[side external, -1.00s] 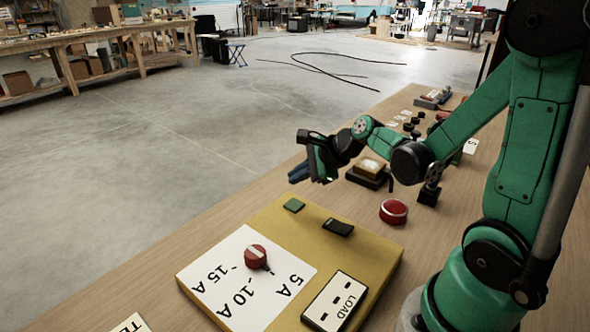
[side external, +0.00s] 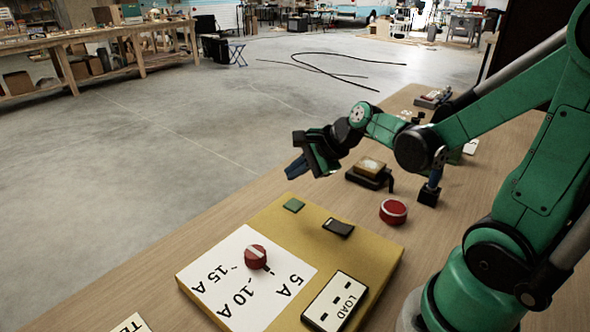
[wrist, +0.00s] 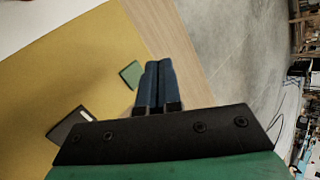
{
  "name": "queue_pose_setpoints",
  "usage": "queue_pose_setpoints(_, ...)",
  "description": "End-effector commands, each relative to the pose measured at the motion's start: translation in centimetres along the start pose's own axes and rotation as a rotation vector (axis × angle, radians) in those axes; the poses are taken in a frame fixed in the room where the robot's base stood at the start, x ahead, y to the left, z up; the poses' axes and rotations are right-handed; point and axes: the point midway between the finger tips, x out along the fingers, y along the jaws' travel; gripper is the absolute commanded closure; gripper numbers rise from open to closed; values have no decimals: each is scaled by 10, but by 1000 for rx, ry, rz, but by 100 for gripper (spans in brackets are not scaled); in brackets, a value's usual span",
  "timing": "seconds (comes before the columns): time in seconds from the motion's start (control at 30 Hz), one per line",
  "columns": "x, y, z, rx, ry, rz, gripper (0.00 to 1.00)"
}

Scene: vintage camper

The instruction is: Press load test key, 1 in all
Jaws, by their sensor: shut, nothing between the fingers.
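A yellow board (side external: 370,262) lies on the wooden bench. A small green key (side external: 293,205) sits near its far left corner; it also shows in the wrist view (wrist: 131,75). A black rocker switch (side external: 338,228) is to its right, partly hidden in the wrist view (wrist: 72,128). A white plate marked LOAD (side external: 335,300) lies on the board's near right part. Which part is the load test key, I cannot tell for sure. My gripper (side external: 289,173) is shut and empty, its blue fingers (wrist: 158,66) together. It hangs above the bench beyond the green key, apart from it.
A red knob (side external: 255,257) stands on a white dial marked 5 A, 10 A and 15 A. A red round button (side external: 393,211) and a black-based block (side external: 370,168) stand on the bench to the right. Open concrete floor lies left of the bench.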

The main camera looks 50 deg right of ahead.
Motion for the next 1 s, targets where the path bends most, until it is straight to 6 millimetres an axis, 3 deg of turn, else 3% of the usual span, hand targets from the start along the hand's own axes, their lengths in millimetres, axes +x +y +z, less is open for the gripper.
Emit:
queue_pose_setpoints(0.1, -14, 12, 25, -478, 23, 56, 100)
queue_pose_setpoints(0.3, -41, 34, 51, -1333, 42, 149, 100)
queue_pose_setpoints(0.43, -52, 43, 58, -1699, 43, 188, 100)
queue_pose_setpoints(0.6, -58, 47, 60, -1883, 44, 209, 100)
queue_pose_setpoints(1.0, -59, 40, 59, -1883, 30, 241, 100)
